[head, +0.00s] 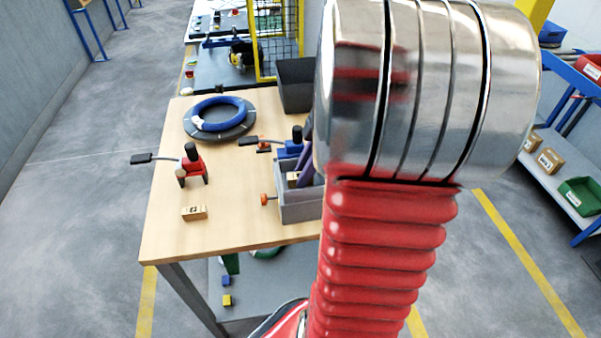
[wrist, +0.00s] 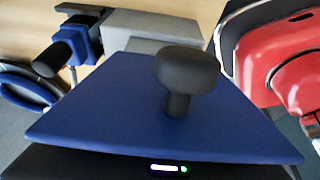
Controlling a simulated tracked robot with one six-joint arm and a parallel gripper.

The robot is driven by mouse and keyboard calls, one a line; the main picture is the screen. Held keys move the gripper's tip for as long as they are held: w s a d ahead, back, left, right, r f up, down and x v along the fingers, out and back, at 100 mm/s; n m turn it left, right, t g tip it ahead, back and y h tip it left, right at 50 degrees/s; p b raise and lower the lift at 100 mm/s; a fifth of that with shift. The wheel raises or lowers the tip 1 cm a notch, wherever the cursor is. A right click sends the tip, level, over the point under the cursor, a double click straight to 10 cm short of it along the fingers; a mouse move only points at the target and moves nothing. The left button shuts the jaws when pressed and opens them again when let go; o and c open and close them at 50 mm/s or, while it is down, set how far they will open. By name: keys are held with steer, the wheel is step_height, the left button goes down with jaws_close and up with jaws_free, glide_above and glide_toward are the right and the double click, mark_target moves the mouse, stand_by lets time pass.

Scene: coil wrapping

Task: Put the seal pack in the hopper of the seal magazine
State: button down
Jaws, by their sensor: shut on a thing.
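In the head view, my gripper and whatever it holds are hidden behind my own arm. The wrist view shows my gripper's dark housing (wrist: 168,168) with a small light along the bottom edge. A wide blue plate (wrist: 120,110) with a black knob (wrist: 188,68) fills the middle directly in front of it and hides the fingertips. A grey box (wrist: 150,22) shows beyond the plate; it may be the seal magazine. In the head view, a grey box (head: 300,207) with purple slanted panels stands at the table's right. I cannot single out the seal pack.
A red toggle clamp (head: 192,166) and a small labelled carton (head: 194,212) stand on the wooden table (head: 235,230). A blue clamp (head: 290,149) stands beside the grey box. A blue ring (head: 214,108) lies on a dark disc behind.

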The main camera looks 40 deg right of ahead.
steer(key=c, duration=1.6)
jaws_free()
steer(key=v, duration=1.2)
steer(key=shift+d, duration=0.1)
steer(key=shift+s, duration=0.1)
